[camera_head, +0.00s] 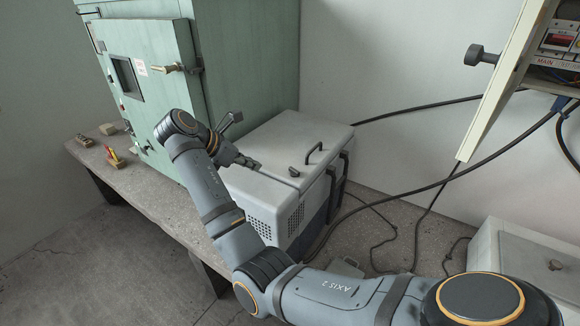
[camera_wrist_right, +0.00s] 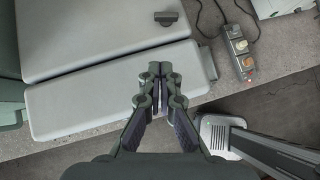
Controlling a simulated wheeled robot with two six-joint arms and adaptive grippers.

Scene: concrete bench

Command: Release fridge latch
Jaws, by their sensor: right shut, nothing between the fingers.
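A small dark knob (camera_head: 293,171), which looks like the latch, sits on the lid near the seam. It also shows in the right wrist view (camera_wrist_right: 166,18), at the top. My right gripper (camera_head: 256,166) is shut and empty over the near part of the lid, left of the knob and apart from it. In the right wrist view its fingertips (camera_wrist_right: 157,68) are together over the near lid panel (camera_wrist_right: 80,105). My left gripper is not in view.
A tall green cabinet (camera_head: 150,70) stands on the bench (camera_head: 190,215) left of the fridge. An open electrical box door (camera_head: 505,80) juts in at upper right. Small items (camera_head: 113,157) lie at the bench's left end.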

